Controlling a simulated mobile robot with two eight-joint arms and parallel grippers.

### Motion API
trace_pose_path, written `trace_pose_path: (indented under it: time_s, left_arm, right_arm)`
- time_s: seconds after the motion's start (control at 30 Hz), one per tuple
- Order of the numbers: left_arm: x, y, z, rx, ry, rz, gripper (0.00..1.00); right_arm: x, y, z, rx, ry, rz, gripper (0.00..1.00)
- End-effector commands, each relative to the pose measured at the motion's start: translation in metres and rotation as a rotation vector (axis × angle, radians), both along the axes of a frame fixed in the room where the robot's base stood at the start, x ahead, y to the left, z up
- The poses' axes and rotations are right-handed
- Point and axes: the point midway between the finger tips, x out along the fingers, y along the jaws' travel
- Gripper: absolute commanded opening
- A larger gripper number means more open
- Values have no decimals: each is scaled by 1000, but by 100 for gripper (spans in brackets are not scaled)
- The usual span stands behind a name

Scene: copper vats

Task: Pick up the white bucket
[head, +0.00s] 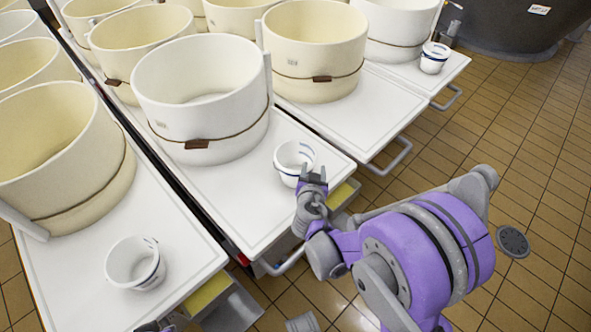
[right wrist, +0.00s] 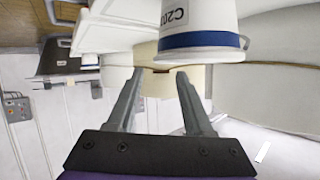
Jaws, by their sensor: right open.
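A small white bucket (head: 290,158) with blue marks near its rim stands upright on the front part of the middle white cart (head: 237,215). My right gripper (head: 311,172) is open at the bucket's near right side and hides part of its lower wall. In the right wrist view the open fingers (right wrist: 155,75) have nothing between them. A white body with a blue band and printed label, apparently the bucket (right wrist: 202,22), shows beyond the fingertips. Whether a finger touches it I cannot tell. A small dark and purple piece at the head view's bottom edge may be my left gripper (head: 155,327).
Similar small buckets stand on the left cart (head: 135,263) and the far right cart (head: 434,57). A large white vat (head: 205,100) stands behind the middle bucket, with several cream vats around. Tiled floor (head: 500,125) at right is mostly clear.

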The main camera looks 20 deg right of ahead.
Motion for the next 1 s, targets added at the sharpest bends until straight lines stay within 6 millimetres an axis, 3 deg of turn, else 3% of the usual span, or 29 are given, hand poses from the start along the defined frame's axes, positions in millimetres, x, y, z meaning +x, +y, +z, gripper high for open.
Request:
trace_pose_path:
  time_s: [0.6,0.87,1.0]
  left_arm:
    - [3,0,-25,0,8,0,0]
    - [3,0,-25,0,8,0,0]
    - [3,0,-25,0,8,0,0]
  right_arm:
    - [61,-33,-35,1,2,-3,51]
    - [64,-35,-35,0,1,-2,51]
    - [64,-35,-35,0,1,-2,26]
